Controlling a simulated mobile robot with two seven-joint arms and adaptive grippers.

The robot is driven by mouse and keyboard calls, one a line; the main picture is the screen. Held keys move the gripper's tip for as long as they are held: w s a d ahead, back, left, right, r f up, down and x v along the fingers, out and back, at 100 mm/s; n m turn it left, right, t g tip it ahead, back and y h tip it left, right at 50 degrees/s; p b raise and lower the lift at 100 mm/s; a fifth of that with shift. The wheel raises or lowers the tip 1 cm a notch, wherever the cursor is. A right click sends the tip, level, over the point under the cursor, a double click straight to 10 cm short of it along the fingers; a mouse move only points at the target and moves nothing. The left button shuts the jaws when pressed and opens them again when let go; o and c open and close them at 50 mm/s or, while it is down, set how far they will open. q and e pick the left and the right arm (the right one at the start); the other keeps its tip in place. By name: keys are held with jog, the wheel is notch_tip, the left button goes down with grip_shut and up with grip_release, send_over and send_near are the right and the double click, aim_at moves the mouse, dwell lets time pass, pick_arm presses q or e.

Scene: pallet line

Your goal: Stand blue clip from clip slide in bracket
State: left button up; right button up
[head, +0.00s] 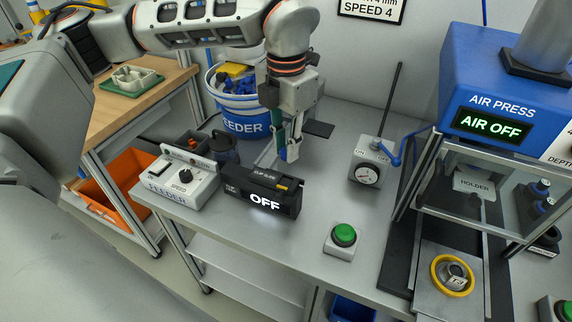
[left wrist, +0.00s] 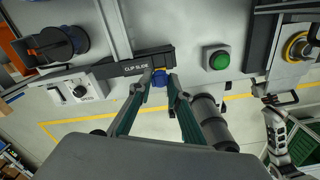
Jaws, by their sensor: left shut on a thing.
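My left gripper (head: 290,152) is above the back edge of the black clip slide (head: 262,192), pointing down. Its dark green fingers are shut on the blue clip (left wrist: 160,78), which shows small between the fingertips in the left wrist view, beside the "CLIP SLIDE" label. A small metal piece, perhaps the bracket (head: 456,277), sits inside a yellow ring on the press fixture at the right; its shape is too small to be sure. What seems to be my right gripper (left wrist: 277,100) shows at the lower right of the left wrist view, away from the bench objects; its jaws are unclear.
A green button box (head: 343,240) and a gauge block (head: 366,170) with a blue lever stand between slide and press. The blue air press (head: 500,85) reads "AIR OFF". A feeder box (head: 180,183) and blue feeder bucket (head: 240,105) stand left.

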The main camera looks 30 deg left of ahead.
pick_arm(q)
notch_tip(320, 180, up, 12)
dwell(0.3)
jog(key=shift+d, duration=0.1)
